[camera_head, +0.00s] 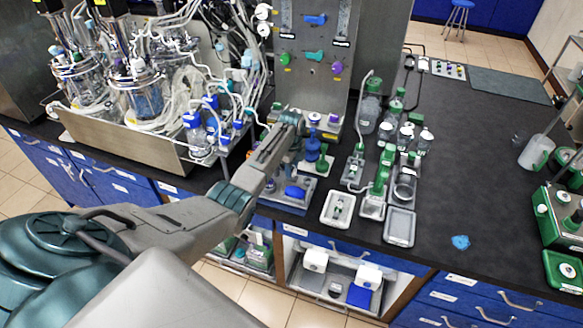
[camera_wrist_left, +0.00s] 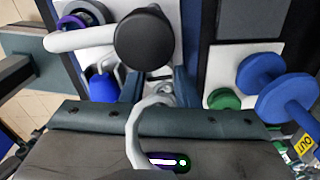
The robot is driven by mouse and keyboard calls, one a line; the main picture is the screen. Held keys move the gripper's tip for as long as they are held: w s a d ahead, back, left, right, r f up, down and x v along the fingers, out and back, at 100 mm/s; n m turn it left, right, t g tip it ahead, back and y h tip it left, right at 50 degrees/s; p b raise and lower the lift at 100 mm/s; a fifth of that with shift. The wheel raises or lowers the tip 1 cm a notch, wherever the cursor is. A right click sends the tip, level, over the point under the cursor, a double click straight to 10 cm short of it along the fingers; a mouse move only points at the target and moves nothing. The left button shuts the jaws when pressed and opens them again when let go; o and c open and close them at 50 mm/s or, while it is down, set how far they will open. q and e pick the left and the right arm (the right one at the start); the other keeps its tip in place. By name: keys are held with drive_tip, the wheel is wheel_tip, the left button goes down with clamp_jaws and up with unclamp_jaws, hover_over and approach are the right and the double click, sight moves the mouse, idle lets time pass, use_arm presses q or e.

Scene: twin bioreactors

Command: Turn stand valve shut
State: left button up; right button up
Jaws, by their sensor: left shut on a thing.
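My left arm comes in from the left in the head view, and its gripper (camera_head: 288,158) is low beside the steel panel stand (camera_head: 312,85), partly hidden by the arm. In the left wrist view the gripper (camera_wrist_left: 160,88) is shut on a small part between its blue-grey fingers. A white tube with a black round end (camera_wrist_left: 145,40) crosses in front, so the gripped valve part is mostly hidden. A blue handle (camera_wrist_left: 103,85) is left of the fingers. The panel carries a blue valve handle (camera_head: 315,19) and a green one (camera_head: 315,56). My right gripper is not in view.
Glass bioreactors (camera_head: 135,85) with tangled tubing stand in a steel tray at left. Green-capped bottles (camera_head: 370,100) and small trays (camera_head: 399,226) stand right of the panel. Blue spool-shaped parts (camera_wrist_left: 262,72) are right of the gripper. The black bench (camera_head: 470,150) is mostly clear further right.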

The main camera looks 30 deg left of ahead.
use_arm(q)
drive_tip(key=shift+m, duration=0.5)
drive_tip(key=shift+r, duration=0.1)
drive_tip(key=o, duration=0.7)
wheel_tip(320, 180, up, 11)
drive_tip(key=b, duration=0.3)
drive_tip(key=shift+f, duration=0.2)
